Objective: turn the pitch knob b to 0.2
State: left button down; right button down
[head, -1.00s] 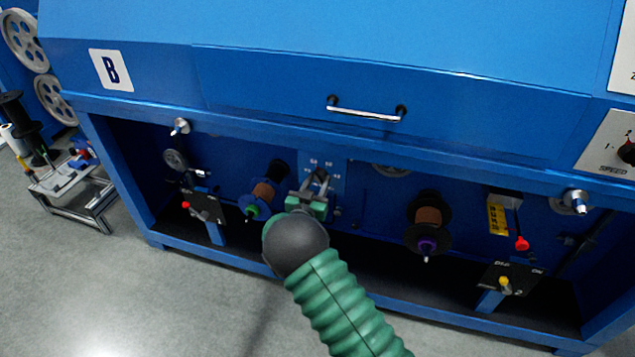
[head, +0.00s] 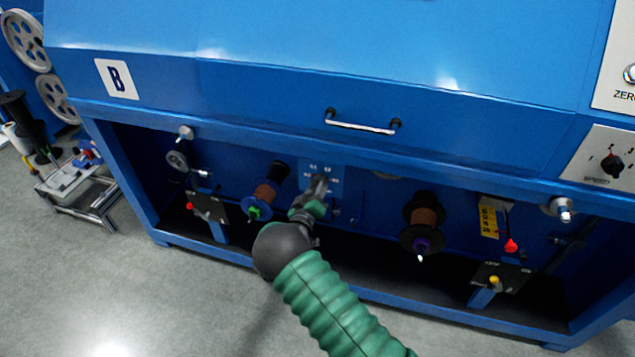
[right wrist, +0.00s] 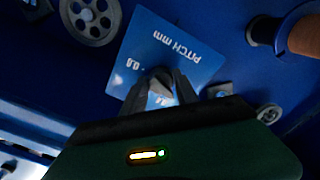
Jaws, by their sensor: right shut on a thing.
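The pitch knob b is between the fingers of my right gripper (head: 318,186), in front of a blue plate (head: 333,175) on the machine's recessed back wall. In the right wrist view the plate (right wrist: 181,52) reads "PITCH mm" upside down. There the right gripper's fingers (right wrist: 160,88) close around a dark grey knob (right wrist: 161,80), which covers the middle of the plate. A "0.8" mark shows beside it; the other marks are hidden or too small to read, so I cannot tell the setting. My left gripper is out of view.
A brown spool (head: 265,191) is left of the gripper and another spool (head: 424,220) is right of it. The blue hood with a silver handle (head: 361,123) overhangs the recess. A switch panel (head: 498,279) with a yellow knob sits lower right.

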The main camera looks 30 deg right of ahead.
jog(key=shift+w+a+n+p, duration=0.15)
jog(key=shift+n+p, duration=0.45)
jog(key=shift+n, duration=1.3)
jog(key=c, duration=1.3)
grip_release()
jog(key=o, duration=0.4)
jog(key=shift+c, duration=0.2)
jog(key=shift+s+a, duration=0.2)
jog(key=shift+s, duration=0.05)
jog(key=p+v, duration=0.3)
jog(key=v, duration=1.3)
jog(key=shift+s+p, duration=0.15)
jog(key=shift+p, duration=0.15)
